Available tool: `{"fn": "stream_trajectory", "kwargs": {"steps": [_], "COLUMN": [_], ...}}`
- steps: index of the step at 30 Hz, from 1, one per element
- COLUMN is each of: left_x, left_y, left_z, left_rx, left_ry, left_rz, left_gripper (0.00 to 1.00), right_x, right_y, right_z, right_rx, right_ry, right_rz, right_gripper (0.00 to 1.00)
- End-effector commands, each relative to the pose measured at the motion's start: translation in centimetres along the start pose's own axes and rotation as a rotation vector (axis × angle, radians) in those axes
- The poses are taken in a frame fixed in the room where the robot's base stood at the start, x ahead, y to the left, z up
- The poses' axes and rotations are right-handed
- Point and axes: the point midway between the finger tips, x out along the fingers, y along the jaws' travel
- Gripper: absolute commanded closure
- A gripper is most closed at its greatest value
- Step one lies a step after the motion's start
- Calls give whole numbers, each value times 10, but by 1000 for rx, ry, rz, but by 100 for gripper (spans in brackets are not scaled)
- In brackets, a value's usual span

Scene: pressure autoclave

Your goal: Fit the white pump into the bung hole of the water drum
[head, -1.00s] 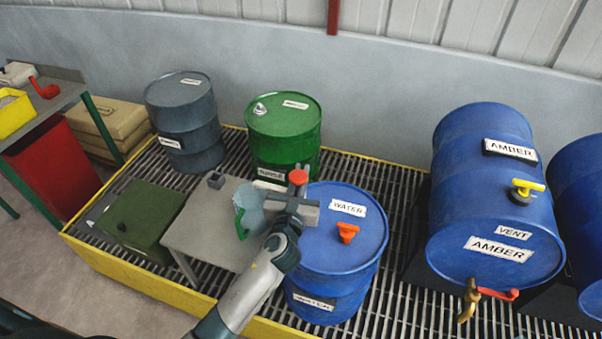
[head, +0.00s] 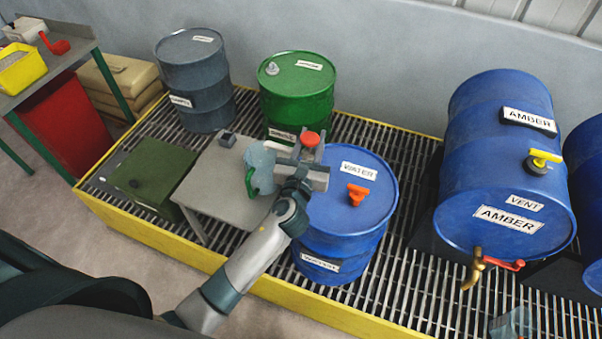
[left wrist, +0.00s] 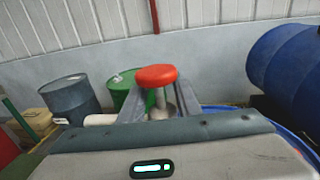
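The blue water drum (head: 345,230) stands upright on the grating in the head view, with an orange bung-like fitting (head: 357,196) on its lid. My left gripper (head: 311,165) is at the left part of this drum's lid. It is shut on the white pump, whose red knob (head: 311,139) and white spout (head: 279,147) stick out above the fingers. In the left wrist view the red knob (left wrist: 156,75) on its grey stem stands between the fingers, and the white spout (left wrist: 100,120) points left. The pump's lower part and the bung hole are hidden. My right gripper is not in view.
A clear jug with a green handle (head: 250,182) stands on the grey stand (head: 225,202), close left of my gripper. A green drum (head: 297,95) and a grey drum (head: 196,80) are behind. A lying amber drum (head: 490,160) is right.

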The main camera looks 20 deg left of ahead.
Motion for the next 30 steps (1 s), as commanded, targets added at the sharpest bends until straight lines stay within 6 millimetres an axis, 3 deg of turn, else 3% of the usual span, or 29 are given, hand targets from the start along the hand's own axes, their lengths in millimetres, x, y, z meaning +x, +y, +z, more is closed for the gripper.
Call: {"fn": "stream_trajectory", "kwargs": {"steps": [21,30], "left_x": [-131,-160], "left_y": [0,0], "left_z": [-2,0], "left_rx": [-1,0], "left_ry": [0,-2], "left_rz": [0,-1], "left_gripper": [70,70], "right_x": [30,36], "right_y": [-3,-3], "right_z": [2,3], "right_rx": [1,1], "right_ry": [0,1], "right_rz": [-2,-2], "right_gripper": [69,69]}}
